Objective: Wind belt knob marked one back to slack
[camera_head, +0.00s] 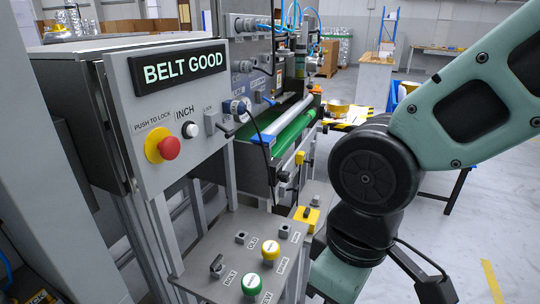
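The green belt (297,127) runs beside a pale roller on the machine, behind the control panel. The display (184,67) on the upper panel reads "BELT GOOD". I cannot make out a knob marked one. Small dark knob-like parts (283,176) sit at the belt's near side, too small to read. My arm comes in from the right and bends down at a black joint in front of the machine. My gripper is not in view; the arm runs out of the bottom of the picture.
The upper panel carries a red push button (168,148) on a yellow collar, a white INCH button (190,130) and a lock lever (217,124). Open floor lies right.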

